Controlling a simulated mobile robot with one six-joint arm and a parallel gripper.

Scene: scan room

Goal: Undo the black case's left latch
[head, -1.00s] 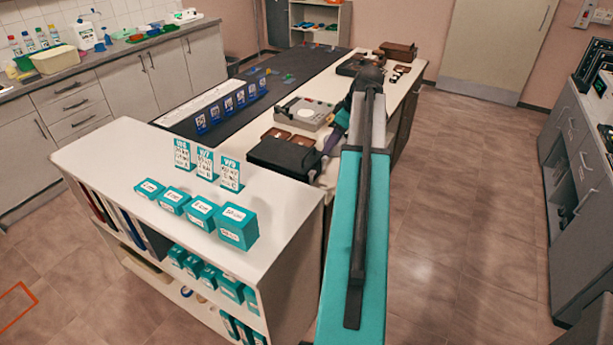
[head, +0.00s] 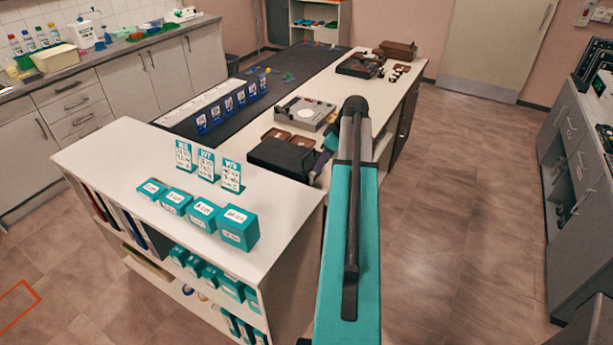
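The black case (head: 280,157) lies on the white counter, just behind the shelf unit with the teal boxes. Its left latch is too small to make out. My arm reaches forward from the bottom of the view and bends down beside the case's right end. My gripper (head: 317,169) is low at that end, mostly hidden behind my own arm. Its fingers cannot be told apart, and whether it touches the case cannot be seen.
Teal boxes (head: 203,214) and upright cards (head: 206,164) stand on the shelf unit in front. Brown trays (head: 273,134) and a grey device (head: 305,113) sit behind the case. Open floor (head: 450,220) lies to the right.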

